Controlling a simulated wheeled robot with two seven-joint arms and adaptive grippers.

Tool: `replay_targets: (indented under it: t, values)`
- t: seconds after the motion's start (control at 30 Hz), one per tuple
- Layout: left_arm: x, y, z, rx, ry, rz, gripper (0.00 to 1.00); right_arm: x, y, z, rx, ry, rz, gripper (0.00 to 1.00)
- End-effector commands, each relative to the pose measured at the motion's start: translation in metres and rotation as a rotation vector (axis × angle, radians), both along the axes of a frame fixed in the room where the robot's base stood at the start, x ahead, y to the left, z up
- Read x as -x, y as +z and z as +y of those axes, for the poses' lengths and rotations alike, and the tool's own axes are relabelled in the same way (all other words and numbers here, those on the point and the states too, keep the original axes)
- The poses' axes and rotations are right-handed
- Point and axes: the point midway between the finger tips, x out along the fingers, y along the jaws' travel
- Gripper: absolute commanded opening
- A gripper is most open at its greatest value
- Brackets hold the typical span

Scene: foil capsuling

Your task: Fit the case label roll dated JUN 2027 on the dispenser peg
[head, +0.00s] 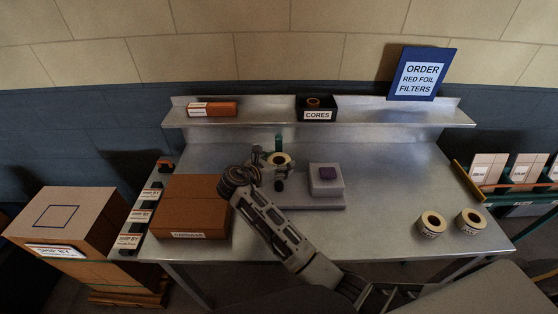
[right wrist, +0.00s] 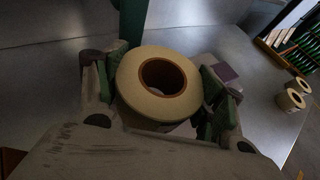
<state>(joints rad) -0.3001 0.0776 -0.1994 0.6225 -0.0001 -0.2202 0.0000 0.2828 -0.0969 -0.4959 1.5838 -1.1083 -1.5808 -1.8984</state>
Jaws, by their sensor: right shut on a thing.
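A cream label roll with a brown core (right wrist: 130,80) is held between the green-padded fingers of my right gripper (right wrist: 163,105), which is shut on it. In the head view the held roll (head: 281,159) is at the middle of the table, with my right gripper (head: 271,170) around it. A green upright post (right wrist: 133,20) stands just behind the roll; its top also shows in the head view (head: 278,142). I cannot tell whether the roll touches it. The date on the held roll is not readable. My left gripper is not in view.
Two more label rolls (head: 432,224) (head: 470,221) stand at the table's right front. A grey block with a purple top (head: 326,175) is right of the gripper. A brown box (head: 187,207) is at left. A shelf (head: 360,115) with a black CORES box (head: 317,114) runs behind.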

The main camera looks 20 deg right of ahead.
Motion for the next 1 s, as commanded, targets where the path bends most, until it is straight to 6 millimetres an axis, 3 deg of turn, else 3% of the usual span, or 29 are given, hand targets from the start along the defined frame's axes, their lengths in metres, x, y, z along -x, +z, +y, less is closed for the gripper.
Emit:
replay_targets:
  t: [0.6,1.0]
  values:
    - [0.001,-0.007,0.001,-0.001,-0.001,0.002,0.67,0.0,-0.04,0.0,0.001,0.001,0.001,0.41]
    - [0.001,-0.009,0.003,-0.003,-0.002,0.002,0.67,0.0,-0.054,0.0,0.001,0.0,0.001,0.41]
